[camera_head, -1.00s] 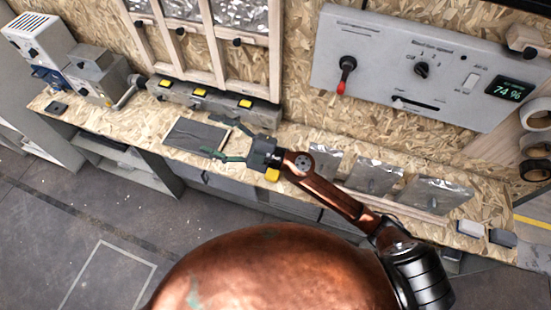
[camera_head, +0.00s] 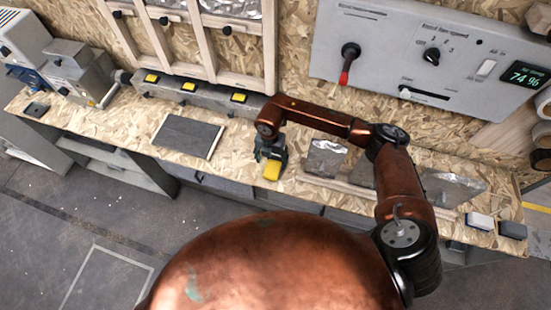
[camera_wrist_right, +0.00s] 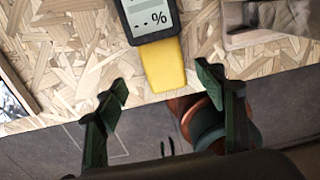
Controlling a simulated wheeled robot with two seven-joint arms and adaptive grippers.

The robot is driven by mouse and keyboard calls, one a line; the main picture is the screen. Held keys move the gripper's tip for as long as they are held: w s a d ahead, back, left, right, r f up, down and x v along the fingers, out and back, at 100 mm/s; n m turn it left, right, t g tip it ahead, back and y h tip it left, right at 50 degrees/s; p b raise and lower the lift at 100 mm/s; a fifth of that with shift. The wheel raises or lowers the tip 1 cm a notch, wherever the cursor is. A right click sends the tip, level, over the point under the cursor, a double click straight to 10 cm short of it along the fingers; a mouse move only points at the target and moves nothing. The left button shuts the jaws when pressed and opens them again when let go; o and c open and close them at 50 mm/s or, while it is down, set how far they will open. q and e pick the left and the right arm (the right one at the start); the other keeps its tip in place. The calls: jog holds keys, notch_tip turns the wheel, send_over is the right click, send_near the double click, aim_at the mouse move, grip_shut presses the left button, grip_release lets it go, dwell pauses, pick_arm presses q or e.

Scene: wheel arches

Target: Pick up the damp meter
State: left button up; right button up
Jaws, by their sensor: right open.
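The damp meter (camera_head: 272,171) is yellow and dark, lying near the front edge of the wooden bench. In the right wrist view the damp meter (camera_wrist_right: 166,64) shows a yellow lower body and a dark upper part with a grey display reading "-.-%"; its top end is cut off. My right gripper (camera_head: 270,152) points down above the meter and hides part of it in the head view. In the wrist view my right gripper (camera_wrist_right: 166,84) is open and empty, with the yellow end beyond and between its fingertips. My left gripper is not in view.
A dark flat panel (camera_head: 188,136) lies left of the meter. Foil-covered pieces (camera_head: 325,158) lie to its right. A grey rail (camera_head: 205,99) with yellow blocks runs behind. A control panel (camera_head: 425,60) is on the wall. Bare bench (camera_head: 238,150) shows between panel and meter.

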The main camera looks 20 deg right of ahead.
aim_at(272, 168)
jog(key=f, duration=0.5)
jog(key=shift+s+d+f+p, duration=0.15)
jog(key=shift+s+p, duration=0.15)
jog(key=c, duration=1.1)
